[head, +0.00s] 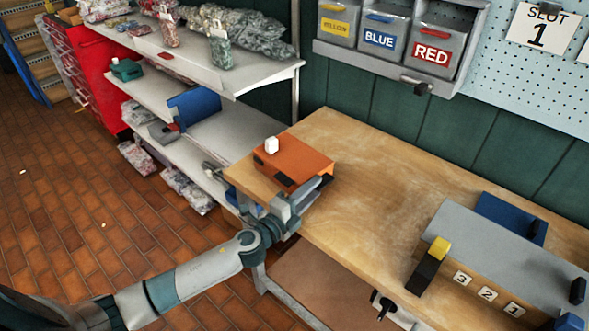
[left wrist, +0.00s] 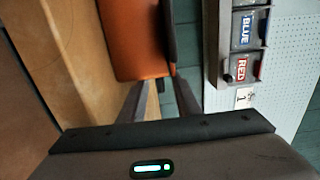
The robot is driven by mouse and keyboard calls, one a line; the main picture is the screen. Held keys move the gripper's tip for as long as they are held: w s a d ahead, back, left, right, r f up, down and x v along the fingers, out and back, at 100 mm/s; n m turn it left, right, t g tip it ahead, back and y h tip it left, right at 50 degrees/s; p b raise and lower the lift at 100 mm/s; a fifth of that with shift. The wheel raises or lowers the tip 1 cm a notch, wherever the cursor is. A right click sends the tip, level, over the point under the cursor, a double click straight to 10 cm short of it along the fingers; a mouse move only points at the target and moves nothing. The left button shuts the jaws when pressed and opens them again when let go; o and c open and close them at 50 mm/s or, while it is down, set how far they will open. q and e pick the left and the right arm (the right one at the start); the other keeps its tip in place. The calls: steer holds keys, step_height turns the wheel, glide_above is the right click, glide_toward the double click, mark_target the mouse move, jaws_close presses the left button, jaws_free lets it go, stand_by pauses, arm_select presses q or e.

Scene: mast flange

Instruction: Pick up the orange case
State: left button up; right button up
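The orange case (head: 300,158) lies flat on the left end of the wooden workbench (head: 365,180), with dark fittings along its near edge. In the left wrist view the case (left wrist: 135,40) is at the top, beyond the fingertips, with a dark strip along its right side. My left gripper (head: 304,196) is at the near right edge of the case. In the left wrist view, its fingers (left wrist: 160,92) stand apart with a narrow gap between them. I cannot tell whether they touch the case. My right gripper is not in view.
A grey fixture (head: 490,260) with numbered labels stands at the bench's right. A shelf unit (head: 215,75) is at the left. Labelled bins (head: 380,38) hang on the wall. The bench middle is clear.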

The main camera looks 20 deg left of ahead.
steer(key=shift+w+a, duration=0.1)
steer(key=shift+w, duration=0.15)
arm_select(q)
jaws_close()
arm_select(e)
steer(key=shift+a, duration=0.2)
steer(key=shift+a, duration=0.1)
arm_select(q)
steer(key=shift+r, duration=0.1)
